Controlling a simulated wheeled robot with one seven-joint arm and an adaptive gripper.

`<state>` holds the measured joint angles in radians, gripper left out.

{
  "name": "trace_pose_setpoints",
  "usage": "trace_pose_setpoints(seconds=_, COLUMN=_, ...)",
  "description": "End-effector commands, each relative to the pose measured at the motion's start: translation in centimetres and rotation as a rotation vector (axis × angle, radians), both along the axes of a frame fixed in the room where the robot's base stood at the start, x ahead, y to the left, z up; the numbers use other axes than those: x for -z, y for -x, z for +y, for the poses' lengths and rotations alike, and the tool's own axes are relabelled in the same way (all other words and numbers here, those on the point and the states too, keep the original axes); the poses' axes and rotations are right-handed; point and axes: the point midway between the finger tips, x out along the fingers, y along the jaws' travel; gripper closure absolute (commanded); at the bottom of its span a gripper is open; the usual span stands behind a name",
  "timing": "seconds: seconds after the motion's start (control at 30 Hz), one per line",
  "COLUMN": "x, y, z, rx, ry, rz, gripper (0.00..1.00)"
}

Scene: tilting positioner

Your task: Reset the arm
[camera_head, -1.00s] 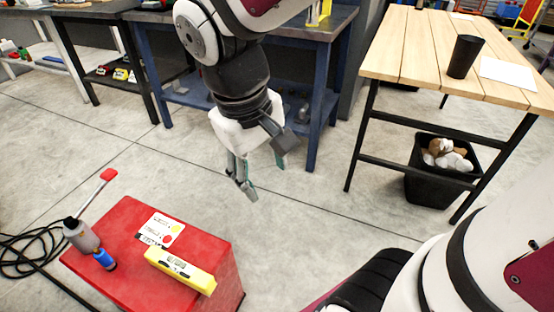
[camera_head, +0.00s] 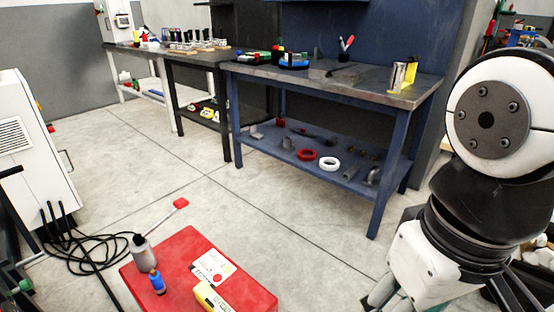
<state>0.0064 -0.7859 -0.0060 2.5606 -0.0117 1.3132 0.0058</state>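My arm reaches down along the right side of the head view, with the white gripper body at its end. My gripper (camera_head: 385,298) is at the lower edge, right of the red box. Its fingers are mostly cut off by the frame, so their opening does not show. I see nothing held in the part that shows.
A red box (camera_head: 255,285) with a red-tipped lever (camera_head: 181,203), a bottle and a yellow level (camera_head: 208,298) is in front. A blue workbench (camera_head: 375,190) stands behind. Black cables (camera_head: 85,260) lie on the left beside a white cabinet (camera_head: 35,150). The middle floor is clear.

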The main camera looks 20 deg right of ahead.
Motion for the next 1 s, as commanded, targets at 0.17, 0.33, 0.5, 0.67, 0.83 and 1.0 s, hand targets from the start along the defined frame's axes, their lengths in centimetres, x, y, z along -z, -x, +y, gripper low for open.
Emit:
trace_pose_setpoints(seconds=0.17, x=0.0, y=0.0, z=0.0, rx=0.000, ry=0.001, rz=0.000, gripper=0.47)
trace_pose_setpoints(seconds=0.33, x=-0.9, y=0.0, z=0.0, rx=-0.001, ry=0.001, rz=-0.006, gripper=0.47)
trace_pose_setpoints(seconds=0.5, x=-3.5, y=-0.4, z=0.0, rx=-0.002, ry=0.001, rz=-0.041, gripper=0.47)
trace_pose_setpoints(seconds=0.67, x=-6.4, y=-0.6, z=0.0, rx=-0.005, ry=0.001, rz=-0.078, gripper=0.47)
trace_pose_setpoints(seconds=0.83, x=-10.5, y=-0.8, z=0.0, rx=-0.007, ry=0.001, rz=-0.133, gripper=0.47)
trace_pose_setpoints(seconds=1.0, x=-15.0, y=-0.7, z=0.0, rx=-0.009, ry=0.001, rz=-0.193, gripper=0.47)
